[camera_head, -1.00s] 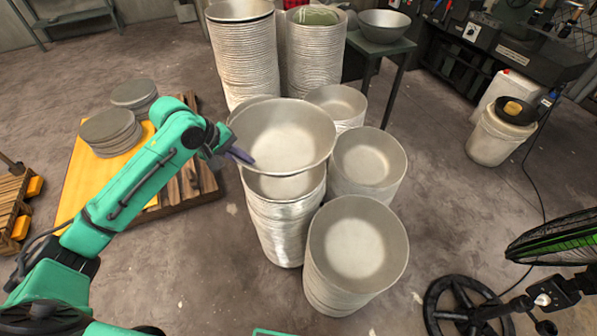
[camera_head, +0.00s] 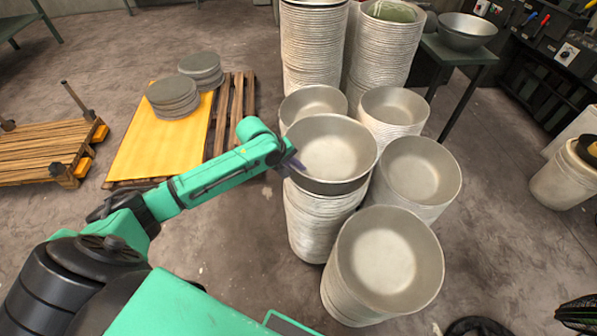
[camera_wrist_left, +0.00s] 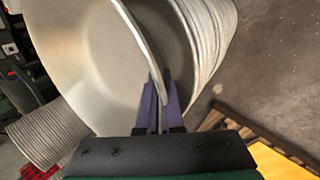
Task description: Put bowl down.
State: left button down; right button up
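A wide grey metal bowl (camera_head: 333,146) is at the top of a tall stack of bowls (camera_head: 318,215) in the head view. My left gripper (camera_head: 294,164) is at its left rim. In the left wrist view, the fingers (camera_wrist_left: 159,105) are closed on the rim of the bowl (camera_wrist_left: 90,55), one on each side of the wall. A dark gap shows between the held bowl and the stack (camera_wrist_left: 205,40), so it sits slightly tilted or raised; whether it touches the stack is hidden. My right gripper is not in view.
More bowl stacks stand close by, at front right (camera_head: 388,262), right (camera_head: 421,172) and behind (camera_head: 393,110). A pallet with a yellow sheet (camera_head: 150,150) carries grey discs (camera_head: 173,96) at left. A green table (camera_head: 458,52) holds another bowl.

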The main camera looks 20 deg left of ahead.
pick_arm(q)
notch_tip(320, 180, down, 2)
jog(key=shift+w, duration=0.1)
